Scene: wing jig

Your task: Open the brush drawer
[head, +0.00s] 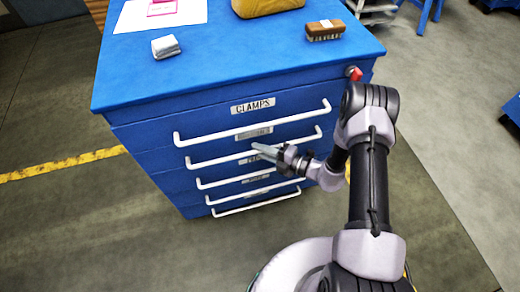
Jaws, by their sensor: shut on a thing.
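A blue drawer cabinet (130,90) stands in front of me with several drawers, each with a long white bar handle. The top drawer's label (253,106) reads CLAMPS. The second drawer's label (254,132) is too blurred to read, and the lower labels are blurred or partly covered, so I cannot tell which is the brush drawer. My gripper (262,149) reaches in from the right and is shut on the second drawer's handle (215,160), near its middle. The drawer fronts look about flush. My gripper hides part of the third drawer's front.
On the cabinet top lie a wood-backed brush (325,31), a grey-white block (166,47), a white sheet (185,15) and a yellow-brown object (265,6). A red knob (354,73) sits at the right corner. The floor left of the cabinet is clear.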

